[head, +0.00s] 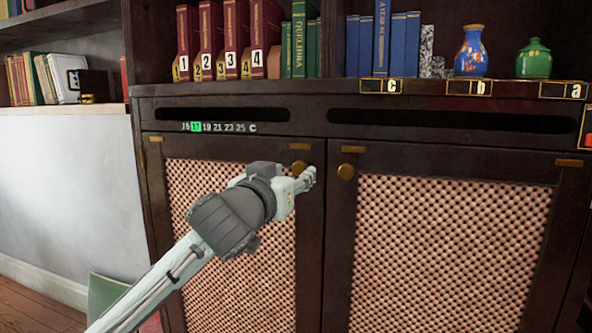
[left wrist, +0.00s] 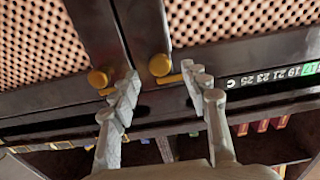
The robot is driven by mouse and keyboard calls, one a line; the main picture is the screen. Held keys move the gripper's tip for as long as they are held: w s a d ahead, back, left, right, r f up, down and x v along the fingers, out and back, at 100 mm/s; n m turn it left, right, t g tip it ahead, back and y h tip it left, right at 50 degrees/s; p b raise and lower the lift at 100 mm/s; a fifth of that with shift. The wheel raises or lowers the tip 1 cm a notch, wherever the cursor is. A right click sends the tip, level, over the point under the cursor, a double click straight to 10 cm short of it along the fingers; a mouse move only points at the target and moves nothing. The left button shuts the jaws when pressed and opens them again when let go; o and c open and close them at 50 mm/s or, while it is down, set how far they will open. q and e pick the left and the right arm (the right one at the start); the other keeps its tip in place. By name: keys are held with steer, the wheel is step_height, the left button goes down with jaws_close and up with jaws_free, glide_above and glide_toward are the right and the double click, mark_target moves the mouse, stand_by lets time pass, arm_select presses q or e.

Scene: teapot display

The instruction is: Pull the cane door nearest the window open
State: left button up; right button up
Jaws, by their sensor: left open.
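A dark wooden cabinet has two cane doors, both looking shut. The left cane door (head: 192,180) has a brass knob (head: 299,166) at its upper right corner. The right cane door (head: 450,260) has a brass knob (head: 346,171) at its upper left corner. No window is in view, so I cannot tell which door is nearest to one. My left gripper (head: 309,178) is at the left door's knob. In the left wrist view, turned about upside down, its fingers (left wrist: 160,72) are open with that knob between their tips; contact is unclear. My right gripper is not in view.
Shelves above hold numbered red books (head: 232,40), blue books (head: 390,45), a blue vase (head: 471,53) and a green jar (head: 534,60). A number strip (head: 218,127) runs below the left slot. A green object (head: 105,295) stands low at the left, beside the cabinet.

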arm_select(q)
steer(key=shift+x, duration=1.45)
jaws_close()
